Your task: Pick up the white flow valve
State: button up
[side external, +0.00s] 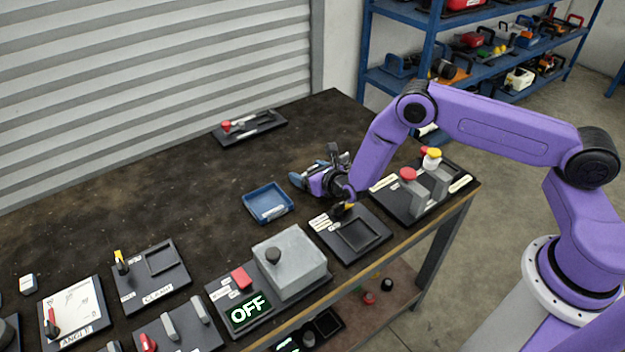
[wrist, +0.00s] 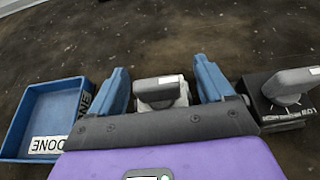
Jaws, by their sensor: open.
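In the wrist view, a small white valve body with a dark grey handle (wrist: 158,90) lies on the dark table; it looks like the white flow valve. My gripper (wrist: 162,78) is open, with one blue finger on each side of the valve and visible gaps between. I cannot tell how far above the table the fingertips are. The valve's near side is hidden by my gripper. In the side view, my gripper (side external: 303,180) is low over the table, and I cannot make out the valve there.
A blue tray marked DONE (wrist: 41,88) is left of my gripper. A black block with a grey knob (wrist: 285,90) stands close to the right finger. In the side view, a panel with a recess (side external: 372,240) and a stand with red and yellow knobs (side external: 418,205) are nearby.

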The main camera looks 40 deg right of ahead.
jog(key=c, duration=1.1)
jog(key=shift+c, duration=0.2)
jog(key=shift+r, duration=0.15)
